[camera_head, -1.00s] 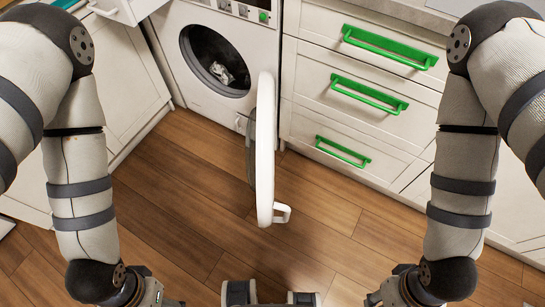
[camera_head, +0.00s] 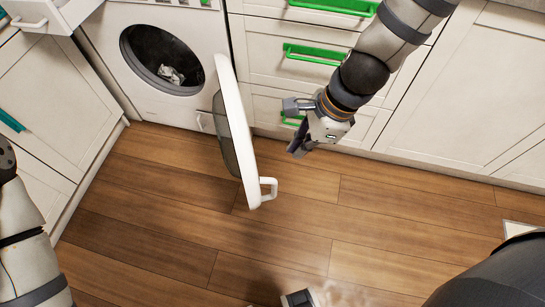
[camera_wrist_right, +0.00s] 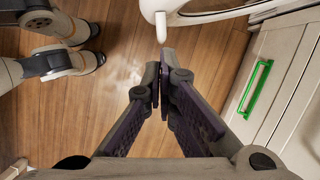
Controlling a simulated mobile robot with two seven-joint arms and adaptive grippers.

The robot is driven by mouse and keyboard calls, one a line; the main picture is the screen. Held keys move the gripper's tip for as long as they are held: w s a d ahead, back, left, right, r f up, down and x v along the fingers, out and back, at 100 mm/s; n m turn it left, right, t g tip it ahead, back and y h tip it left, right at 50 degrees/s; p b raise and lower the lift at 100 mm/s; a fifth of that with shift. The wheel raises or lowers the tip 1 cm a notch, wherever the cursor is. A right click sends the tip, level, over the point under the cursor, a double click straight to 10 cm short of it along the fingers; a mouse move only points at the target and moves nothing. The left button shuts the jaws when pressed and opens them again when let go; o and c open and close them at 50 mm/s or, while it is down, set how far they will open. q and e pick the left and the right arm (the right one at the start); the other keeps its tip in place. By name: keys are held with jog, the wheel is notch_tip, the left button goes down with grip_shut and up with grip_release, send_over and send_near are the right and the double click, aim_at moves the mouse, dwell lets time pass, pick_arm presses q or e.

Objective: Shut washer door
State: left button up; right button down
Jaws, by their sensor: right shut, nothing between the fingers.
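The white washer (camera_head: 105,35) stands at the upper left in the head view, with a crumpled pale cloth (camera_head: 172,76) inside its dark drum. Its round door (camera_head: 238,125) stands wide open, jutting out over the floor, with a white handle (camera_head: 269,188) on its free edge. My right gripper (camera_head: 300,149) is shut and empty, to the right of the door and apart from it. In the right wrist view the shut fingertips (camera_wrist_right: 161,75) are just below the door handle (camera_wrist_right: 160,27), with part of the door (camera_wrist_right: 205,12) above.
White drawers (camera_head: 263,50) with green handles (camera_head: 312,54) stand right of the washer, behind my right arm. A cabinet (camera_head: 60,110) stands on the left, with a pulled-out drawer (camera_head: 48,12) above it. The wooden floor (camera_head: 170,215) in front is clear.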

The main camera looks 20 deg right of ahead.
jog(key=b, duration=0.2)
send_near(261, 179)
notch_tip(261, 179, down, 4)
jog(key=d, duration=0.3)
jog(key=a, duration=0.3)
jog(key=shift+w, duration=0.1)
pick_arm(q)
jog(key=shift+s+d+f+g, duration=0.1)
jog(key=shift+s+f+g, duration=0.1)
jog(key=shift+s+f, duration=0.35)
jog(key=shift+s+f+g, duration=0.2)
jog(key=shift+s+f, duration=0.15)
jog(key=shift+f, duration=0.3)
pick_arm(e)
jog(key=shift+w+a, duration=0.15)
jog(key=shift+a, duration=0.35)
jog(key=shift+a, duration=0.1)
